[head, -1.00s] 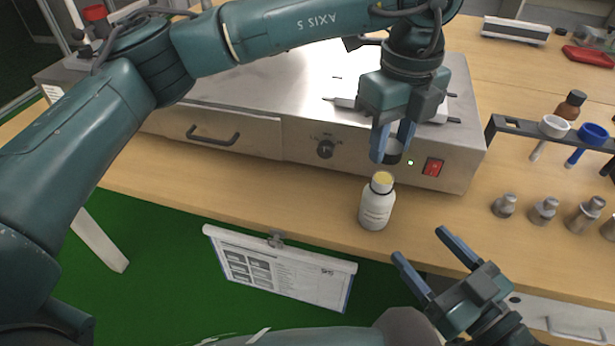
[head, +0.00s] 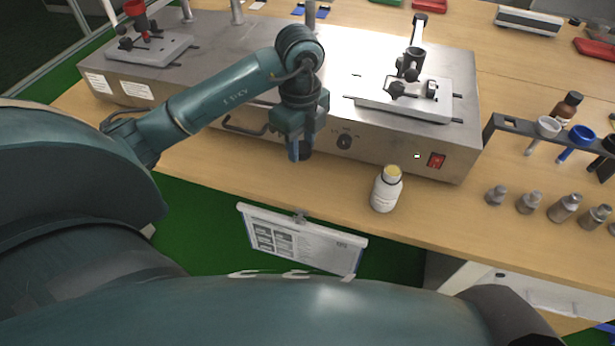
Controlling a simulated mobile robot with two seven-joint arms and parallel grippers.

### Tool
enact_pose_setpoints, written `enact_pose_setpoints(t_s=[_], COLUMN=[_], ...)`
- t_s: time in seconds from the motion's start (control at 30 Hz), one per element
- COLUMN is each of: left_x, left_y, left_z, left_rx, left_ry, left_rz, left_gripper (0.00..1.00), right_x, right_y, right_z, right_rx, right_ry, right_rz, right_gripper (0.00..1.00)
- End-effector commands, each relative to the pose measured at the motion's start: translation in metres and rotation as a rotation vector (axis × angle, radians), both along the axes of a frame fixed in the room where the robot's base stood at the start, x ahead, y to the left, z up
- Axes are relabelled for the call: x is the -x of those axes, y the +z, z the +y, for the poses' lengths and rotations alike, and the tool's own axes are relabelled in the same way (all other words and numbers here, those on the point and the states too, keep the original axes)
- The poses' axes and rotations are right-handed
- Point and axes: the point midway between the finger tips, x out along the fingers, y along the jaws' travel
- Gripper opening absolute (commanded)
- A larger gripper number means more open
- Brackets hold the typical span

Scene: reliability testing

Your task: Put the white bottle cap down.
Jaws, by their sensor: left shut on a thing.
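My left gripper (head: 300,156) is shut on the bottle cap (head: 307,151), which shows only as a small dark piece at the fingertips. Most of the cap is hidden by the fingers, and no white shows on it from here. The gripper points down in front of the steel machine's front face, over the near strip of the table (head: 225,172). I cannot tell whether the cap touches the table. The white bottle (head: 386,192) stands upright and uncapped to the right of the gripper, with a yellowish top. My right gripper is not in view.
The steel machine (head: 205,118) with knob and red switch (head: 436,160) stands behind the gripper. A rack (head: 507,124) with blue and white cups and several small metal bottles stand at right. A clipboard (head: 303,240) hangs at the table's front edge. Bare table lies between gripper and bottle.

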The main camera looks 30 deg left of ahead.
Motion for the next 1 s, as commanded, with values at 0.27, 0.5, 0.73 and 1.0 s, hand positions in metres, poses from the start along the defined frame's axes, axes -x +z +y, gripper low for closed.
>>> enact_pose_setpoints(t_s=[0.27, 0.5, 0.73, 1.0], left_x=[0.002, 0.001, 0.001, 0.001], left_y=[-0.051, -0.071, -0.096, -0.098], left_z=[0.001, 0.0, 0.001, 0.0], left_rx=[0.0, 0.001, 0.001, 0.001], left_ry=[0.003, 0.001, 0.0, 0.0], left_rz=[0.005, 0.004, 0.003, 0.002], left_gripper=[0.06, 0.06, 0.06, 0.06], right_x=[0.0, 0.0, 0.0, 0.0], right_y=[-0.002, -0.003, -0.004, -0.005], right_z=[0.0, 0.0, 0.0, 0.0], right_rx=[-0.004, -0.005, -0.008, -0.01], right_ry=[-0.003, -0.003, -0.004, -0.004], right_rz=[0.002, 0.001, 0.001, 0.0], right_gripper=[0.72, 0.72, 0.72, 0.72])
